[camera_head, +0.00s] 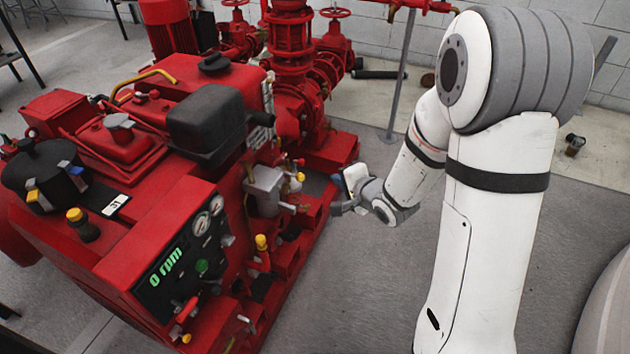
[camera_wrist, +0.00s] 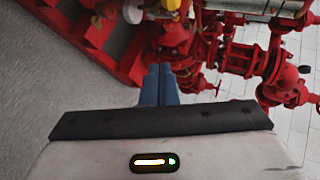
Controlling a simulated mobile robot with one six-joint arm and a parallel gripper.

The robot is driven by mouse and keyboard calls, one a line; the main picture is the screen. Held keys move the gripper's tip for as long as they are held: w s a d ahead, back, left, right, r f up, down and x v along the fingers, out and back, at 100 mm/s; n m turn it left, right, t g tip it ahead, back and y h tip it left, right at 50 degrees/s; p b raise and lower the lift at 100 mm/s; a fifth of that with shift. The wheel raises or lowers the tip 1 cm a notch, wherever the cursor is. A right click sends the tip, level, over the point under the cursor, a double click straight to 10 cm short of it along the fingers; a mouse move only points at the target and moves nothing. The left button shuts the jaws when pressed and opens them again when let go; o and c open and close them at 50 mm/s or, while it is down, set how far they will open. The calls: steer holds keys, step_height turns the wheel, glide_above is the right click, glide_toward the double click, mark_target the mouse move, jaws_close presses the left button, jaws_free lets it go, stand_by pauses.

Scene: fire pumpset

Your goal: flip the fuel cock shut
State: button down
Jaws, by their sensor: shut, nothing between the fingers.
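My gripper (camera_head: 338,208) is in the head view, to the right of the red engine and a short way from its side. Its narrow blue fingers (camera_wrist: 158,88) are together and empty in the wrist view. A grey fuel filter unit (camera_head: 266,190) is on the engine's side, left of my gripper, with small brass-coloured fittings (camera_head: 300,177) by it. In the wrist view, red and yellow parts lie beyond the fingertips.
The red engine (camera_head: 110,200) fills the left, with a gauge panel (camera_head: 185,262) reading 0 rpm. A black box (camera_head: 206,118) overhangs above the filter. Red pipes and valves (camera_head: 291,50) stand behind. The grey floor (camera_head: 370,290) right of the engine is clear.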

steer(key=shift+a+f+y, duration=0.3)
steer(key=shift+a+f, duration=0.15)
steer(key=shift+f, duration=0.1)
steer(key=b, duration=0.5)
glide_toward(302, 166)
steer(key=f+x, duration=0.1)
steer(key=x, duration=0.4)
steer(key=shift+w+a+r, duration=0.15)
steer(key=shift+w+a, duration=0.15)
steer(key=shift+w, duration=0.1)
